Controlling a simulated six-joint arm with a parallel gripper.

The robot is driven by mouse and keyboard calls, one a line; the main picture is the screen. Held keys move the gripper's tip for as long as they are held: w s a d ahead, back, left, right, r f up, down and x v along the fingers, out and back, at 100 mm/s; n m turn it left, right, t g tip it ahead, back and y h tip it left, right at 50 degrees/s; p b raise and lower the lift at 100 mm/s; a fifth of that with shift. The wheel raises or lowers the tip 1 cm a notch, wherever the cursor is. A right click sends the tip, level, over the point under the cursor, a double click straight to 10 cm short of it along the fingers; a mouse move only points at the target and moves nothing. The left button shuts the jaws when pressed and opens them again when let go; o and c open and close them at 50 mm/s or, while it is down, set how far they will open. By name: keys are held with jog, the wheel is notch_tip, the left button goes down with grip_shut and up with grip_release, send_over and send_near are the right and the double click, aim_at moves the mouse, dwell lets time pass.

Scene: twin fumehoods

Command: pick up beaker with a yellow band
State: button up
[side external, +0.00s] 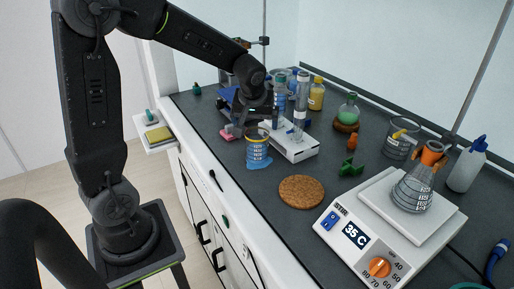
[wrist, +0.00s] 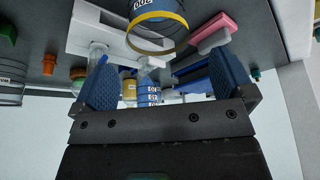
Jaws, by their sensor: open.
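My gripper (side external: 262,116) is just above and behind the beaker in the side view. In the wrist view my gripper (wrist: 163,72) has its blue fingers wide apart with nothing held between them. The beaker lies beyond the fingertips.
A white stand (side external: 296,149) with a tall cylinder (side external: 301,100) is close behind the beaker. A pink-handled item (side external: 230,133) lies to its left. A cork mat (side external: 301,191) and a hotplate (side external: 370,240) bearing a flask (side external: 411,190) are to the right. Bench between beaker and mat is clear.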

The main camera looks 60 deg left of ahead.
aim_at(258, 136)
jog(key=x, duration=0.7)
jog(key=shift+d+f, duration=0.1)
jog(key=shift+f, duration=0.1)
jog(key=c, duration=1.1)
